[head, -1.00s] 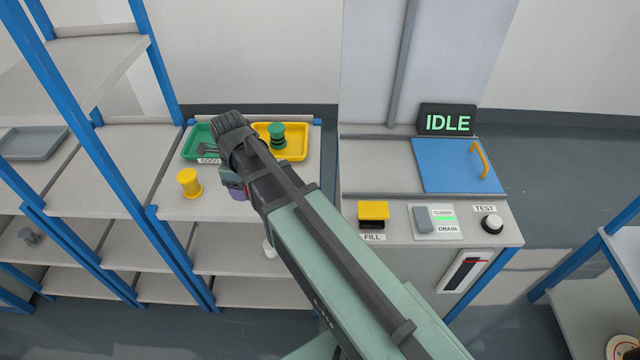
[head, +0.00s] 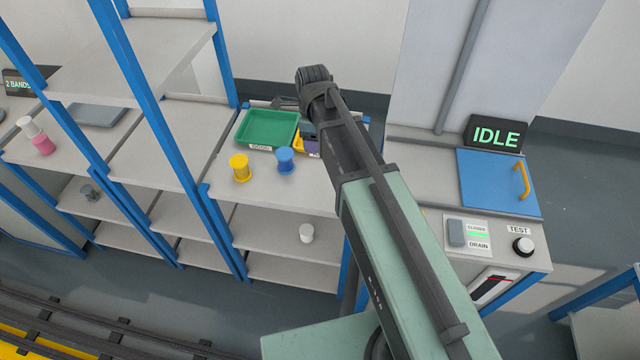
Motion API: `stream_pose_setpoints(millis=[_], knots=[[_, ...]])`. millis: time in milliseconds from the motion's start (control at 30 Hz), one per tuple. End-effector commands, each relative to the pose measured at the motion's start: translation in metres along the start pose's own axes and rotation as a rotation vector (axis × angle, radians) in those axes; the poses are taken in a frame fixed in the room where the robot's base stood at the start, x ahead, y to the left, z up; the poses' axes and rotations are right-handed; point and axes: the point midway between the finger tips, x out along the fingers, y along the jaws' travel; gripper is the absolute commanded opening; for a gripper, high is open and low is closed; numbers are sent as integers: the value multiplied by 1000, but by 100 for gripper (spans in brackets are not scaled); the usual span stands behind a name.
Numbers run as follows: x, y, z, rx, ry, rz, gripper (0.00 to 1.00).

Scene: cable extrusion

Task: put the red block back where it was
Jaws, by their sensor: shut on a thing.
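No red block can be made out in the head view. My gripper (head: 309,135) is at the shelf bench near the yellow tray, largely hidden behind my arm. A small dark and purple part shows beside the arm there; I cannot tell whether the purple is part of the gripper or a held thing. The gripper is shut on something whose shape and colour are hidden. A yellow spool (head: 240,168) and a blue spool (head: 285,160) stand upright on the bench, left of the gripper.
A green tray (head: 268,128) labelled GOOD looks empty. The yellow tray (head: 298,143) is mostly hidden. A pink spool (head: 43,146) and a white one (head: 29,127) stand far left.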

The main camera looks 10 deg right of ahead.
Motion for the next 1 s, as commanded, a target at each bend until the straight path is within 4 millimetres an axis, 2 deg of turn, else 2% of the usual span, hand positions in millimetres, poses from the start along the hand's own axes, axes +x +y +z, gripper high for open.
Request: stream_pose_setpoints(millis=[33,200,333,433,567,800,1000], knots=[[32,0,0,0,0,0,23],[93,0,0,1,0,0,23],[130,1,0,1,0,0,23],[140,1,0,1,0,0,23],[137,1,0,2,0,0,23],[182,1,0,2,0,0,23],[177,1,0,2,0,0,23]])
